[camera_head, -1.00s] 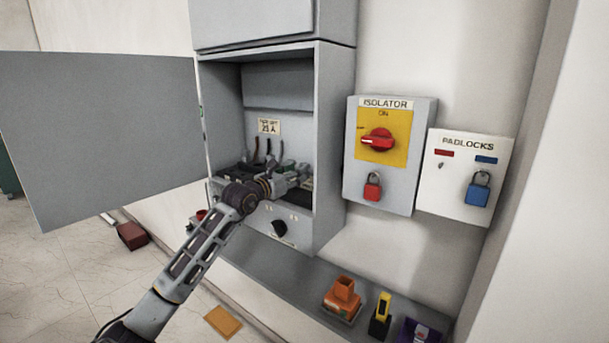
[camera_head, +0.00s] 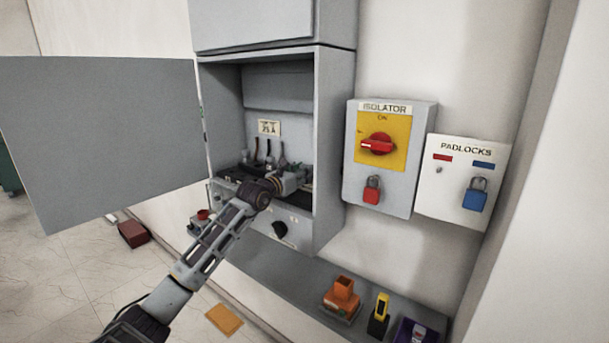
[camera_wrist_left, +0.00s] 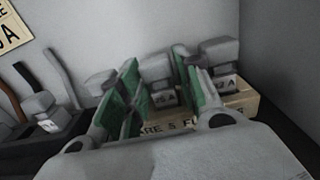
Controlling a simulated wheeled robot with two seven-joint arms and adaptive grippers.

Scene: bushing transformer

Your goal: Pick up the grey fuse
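Several grey fuses stand in a pale spare-fuse box (camera_wrist_left: 235,105) in the left wrist view. The middle grey fuse (camera_wrist_left: 157,69) shows between the two green-padded fingers of my left gripper (camera_wrist_left: 160,92). Another grey fuse (camera_wrist_left: 219,49) stands to the right, and one is partly hidden behind the left finger. The fingers are apart; I cannot tell whether they touch the middle fuse. Labels ending in "A" are partly readable. In the head view, my left gripper (camera_head: 292,180) is inside the open cabinet, with the fuses mostly hidden there. My right gripper is not in view.
Dark, brown and grey cables (camera_wrist_left: 60,70) rise from a block left of the fingers. The cabinet's right wall (camera_head: 330,150) is close to my gripper, and its door (camera_head: 100,135) stands open left. An isolator (camera_head: 388,155) and padlock board (camera_head: 465,180) hang right. Several items stand on the shelf below.

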